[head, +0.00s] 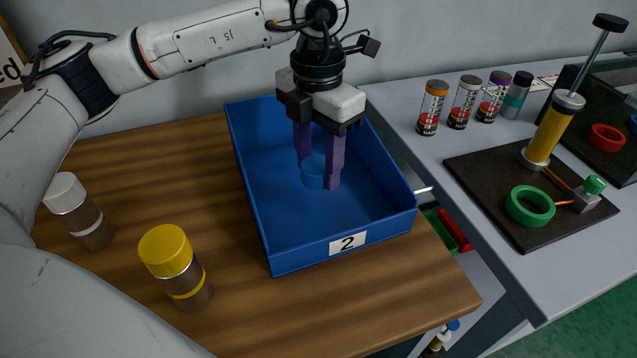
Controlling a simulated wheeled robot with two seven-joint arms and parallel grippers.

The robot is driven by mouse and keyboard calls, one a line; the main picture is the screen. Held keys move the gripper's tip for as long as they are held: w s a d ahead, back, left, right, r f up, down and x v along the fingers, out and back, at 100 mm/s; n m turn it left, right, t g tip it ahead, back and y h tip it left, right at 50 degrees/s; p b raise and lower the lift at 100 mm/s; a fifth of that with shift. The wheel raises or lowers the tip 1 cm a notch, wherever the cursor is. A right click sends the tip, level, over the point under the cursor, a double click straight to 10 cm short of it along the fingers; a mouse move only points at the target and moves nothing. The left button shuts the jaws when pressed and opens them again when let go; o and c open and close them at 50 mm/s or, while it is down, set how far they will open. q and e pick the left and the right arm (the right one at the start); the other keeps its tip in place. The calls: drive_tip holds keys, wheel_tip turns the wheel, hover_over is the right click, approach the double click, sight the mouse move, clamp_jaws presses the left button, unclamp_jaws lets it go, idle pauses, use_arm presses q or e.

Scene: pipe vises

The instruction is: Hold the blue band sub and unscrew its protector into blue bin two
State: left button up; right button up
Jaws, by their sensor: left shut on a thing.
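The blue bin two (288,258), marked with a white "2" label, stands on the wooden table. My left gripper (318,174) points down inside the bin with its purple fingers shut on a blue protector (313,181), a short round cap. The cap is low in the bin; I cannot tell whether it touches the floor. No sub is attached to the cap that I can see. The blue band sub cannot be made out clearly, and my right gripper is not in view.
A white-capped sub (77,211) and a yellow-capped sub (175,267) stand left of the bin. On the grey bench at right are several small cans (464,102) and a dark board (500,222) with a yellow pump (553,129) and green ring (530,206).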

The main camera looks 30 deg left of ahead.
sight(318, 199)
use_arm(q)
drive_tip(key=shift+w+f, duration=0.1)
drive_tip(key=shift+f, duration=2.5)
drive_tip(key=shift+f, duration=0.2)
drive_tip(key=o, duration=1.2)
drive_tip(key=shift+r, duration=0.1)
drive_tip(key=shift+c, duration=0.2)
wheel_tip(318, 199, up, 12)
drive_tip(key=shift+r, duration=0.25)
